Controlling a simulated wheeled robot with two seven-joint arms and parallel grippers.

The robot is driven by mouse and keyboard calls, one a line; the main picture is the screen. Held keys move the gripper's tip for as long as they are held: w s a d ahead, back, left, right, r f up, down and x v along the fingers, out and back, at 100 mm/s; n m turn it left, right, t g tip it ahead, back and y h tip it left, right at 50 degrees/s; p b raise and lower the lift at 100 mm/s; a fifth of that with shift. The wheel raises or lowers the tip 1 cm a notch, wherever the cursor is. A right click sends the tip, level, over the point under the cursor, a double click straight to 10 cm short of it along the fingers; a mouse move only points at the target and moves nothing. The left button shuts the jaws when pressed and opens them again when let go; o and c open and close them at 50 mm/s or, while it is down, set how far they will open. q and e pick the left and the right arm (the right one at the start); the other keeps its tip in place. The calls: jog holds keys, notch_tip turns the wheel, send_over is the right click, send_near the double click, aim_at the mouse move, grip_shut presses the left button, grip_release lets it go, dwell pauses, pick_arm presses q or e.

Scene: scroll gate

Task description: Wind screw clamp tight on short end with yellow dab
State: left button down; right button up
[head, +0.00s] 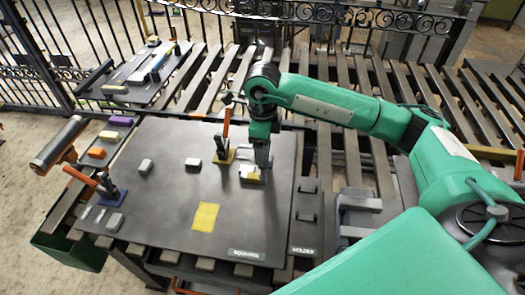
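My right gripper (262,163) points down over the right part of the dark bench plate (165,215). Its fingertips are at a small yellow-and-pale piece (250,174); I cannot tell whether they grip it. A similar orange-handled tool (104,187) leans at the plate's left edge with a blue foot. I cannot tell which is the screw clamp, nor make out a short end. A yellow square (205,217) lies near the front. My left gripper is not in view.
Small grey blocks (193,163) lie on the plate. Purple (121,121), yellow and orange blocks sit at the left edge, near a grey roller (59,142). A "HOLDER" label (303,251) marks the right strip. Slatted racks and an iron fence stand behind.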

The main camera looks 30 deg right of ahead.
jog(key=m+b, duration=0.2)
jog(key=m, duration=0.1)
jog(key=shift+w+m+b, duration=0.1)
jog(key=shift+m+b, duration=0.2)
jog(key=shift+m, duration=0.1)
jog(key=m+b, duration=0.2)
jog(key=m, duration=0.1)
jog(key=shift+m, duration=0.8)
jog(key=m+b, duration=0.1)
jog(key=m, duration=0.1)
jog(key=shift+r+m, duration=0.1)
jog(key=shift+m, duration=0.3)
jog(key=shift+m+b, duration=0.4)
jog(key=shift+m, duration=1.5)
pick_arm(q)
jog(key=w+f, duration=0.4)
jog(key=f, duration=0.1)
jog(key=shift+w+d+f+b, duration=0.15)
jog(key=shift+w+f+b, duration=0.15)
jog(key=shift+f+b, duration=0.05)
pick_arm(e)
jog(key=shift+r+m, duration=0.1)
jog(key=shift+m, duration=0.8)
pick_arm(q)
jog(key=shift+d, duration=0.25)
